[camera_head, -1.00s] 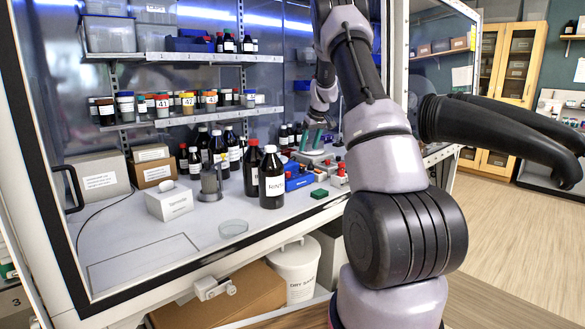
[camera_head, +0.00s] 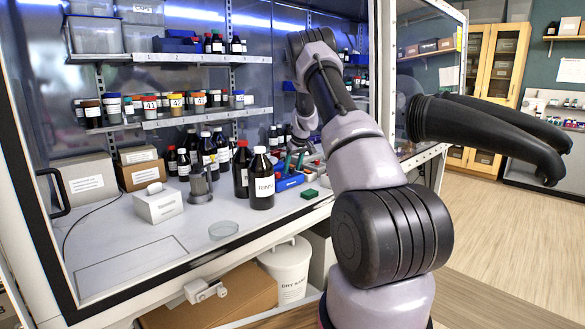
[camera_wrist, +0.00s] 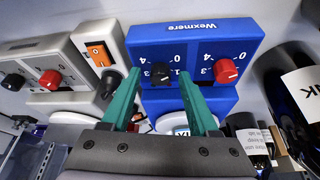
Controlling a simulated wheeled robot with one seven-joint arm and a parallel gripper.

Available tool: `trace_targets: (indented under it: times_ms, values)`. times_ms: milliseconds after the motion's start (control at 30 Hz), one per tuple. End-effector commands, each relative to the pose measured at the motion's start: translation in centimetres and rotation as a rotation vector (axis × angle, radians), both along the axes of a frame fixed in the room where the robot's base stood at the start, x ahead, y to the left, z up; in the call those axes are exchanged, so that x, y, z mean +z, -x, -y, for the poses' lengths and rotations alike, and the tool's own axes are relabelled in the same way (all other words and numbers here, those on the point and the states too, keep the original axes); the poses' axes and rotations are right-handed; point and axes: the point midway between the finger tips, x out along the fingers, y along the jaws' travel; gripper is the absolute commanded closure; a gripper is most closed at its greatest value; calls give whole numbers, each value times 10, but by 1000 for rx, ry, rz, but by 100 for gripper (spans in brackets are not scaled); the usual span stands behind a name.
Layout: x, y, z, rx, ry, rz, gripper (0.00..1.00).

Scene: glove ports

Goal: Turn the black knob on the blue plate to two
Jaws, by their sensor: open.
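The blue plate (camera_wrist: 195,48), marked Wexmere, appears upside down in the wrist view, with printed numbers around its knobs. Its black knob (camera_wrist: 160,75) is left of a red knob (camera_wrist: 227,70). My gripper (camera_wrist: 159,76) has two teal fingers, open, with their tips on either side of the black knob in the picture. I cannot tell whether they touch it. The black knob's exact setting is too small to read. In the head view my gripper (camera_head: 294,163) is low over the blue unit (camera_head: 288,183), and my arm hides part of that area.
A dark bottle (camera_wrist: 290,95) is close right. In the head view, dark bottles (camera_head: 262,185) stand left of the blue unit.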

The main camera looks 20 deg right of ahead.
Motion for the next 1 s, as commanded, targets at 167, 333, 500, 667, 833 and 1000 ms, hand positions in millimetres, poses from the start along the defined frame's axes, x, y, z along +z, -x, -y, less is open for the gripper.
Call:
trace_targets:
  times_ms: [167, 333, 500, 667, 833, 1000]
  values:
    - [0, 0, 0, 0, 0, 0, 58]
    - [0, 0, 0, 0, 0, 0, 100]
    - [0, 0, 0, -6, 0, 0, 100]
    - [0, 0, -1, -42, 0, -1, 100]
    - [0, 0, -2, -130, 1, 0, 100]
    - [0, 0, -3, -267, 2, -1, 100]
